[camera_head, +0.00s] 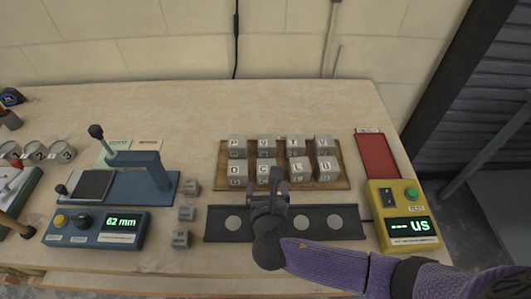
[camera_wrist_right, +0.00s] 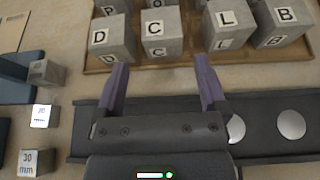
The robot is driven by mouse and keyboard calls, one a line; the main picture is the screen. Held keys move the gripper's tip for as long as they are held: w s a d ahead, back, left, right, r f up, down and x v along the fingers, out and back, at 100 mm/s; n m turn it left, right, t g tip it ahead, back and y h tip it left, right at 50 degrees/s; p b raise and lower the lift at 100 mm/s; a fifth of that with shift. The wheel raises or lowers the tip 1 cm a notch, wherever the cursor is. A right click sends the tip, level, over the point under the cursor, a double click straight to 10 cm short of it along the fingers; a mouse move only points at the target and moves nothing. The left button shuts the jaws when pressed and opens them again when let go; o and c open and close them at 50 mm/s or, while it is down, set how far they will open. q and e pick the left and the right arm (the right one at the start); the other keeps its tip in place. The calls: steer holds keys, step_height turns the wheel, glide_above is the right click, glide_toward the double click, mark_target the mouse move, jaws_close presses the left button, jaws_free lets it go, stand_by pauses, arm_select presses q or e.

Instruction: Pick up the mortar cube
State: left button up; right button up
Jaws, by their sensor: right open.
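Several grey mortar cubes with letter labels stand in two rows on a wooden tray (camera_head: 344,181). The front row reads D (camera_head: 238,174), C (camera_head: 262,171), L (camera_head: 298,170) and B (camera_head: 327,169). My right gripper (camera_head: 270,188) is over the dark strip, in front of the C cube, and hides part of it. In the right wrist view the gripper (camera_wrist_right: 162,68) is open and empty, and the C cube (camera_wrist_right: 158,37) lies ahead between its fingertips. The D cube (camera_wrist_right: 112,38) is ahead of the left finger and the L cube (camera_wrist_right: 228,28) ahead of the right one. My left gripper is not seen.
A dark strip with pale discs (camera_head: 310,218) lies before the tray. Small marked blocks (camera_head: 181,238) lie left of it. A blue gauge device (camera_head: 96,228) stands further left, a yellow meter (camera_head: 403,212) and a red mat (camera_head: 377,155) at right. The wood behind the tray is clear.

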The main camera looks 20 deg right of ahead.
mark_target(267, 171)
steer(key=b+x, duration=0.4)
steer(key=x, duration=0.5)
steer(key=shift+d+f, duration=0.1)
steer(key=shift+d, duration=0.05)
steer(key=shift+w, duration=0.15)
arm_select(q)
steer(key=f, duration=0.1)
steer(key=s+f, duration=0.1)
steer(key=f, duration=0.2)
steer(key=shift+s+a+f, duration=0.2)
steer(key=shift+s+f, duration=0.05)
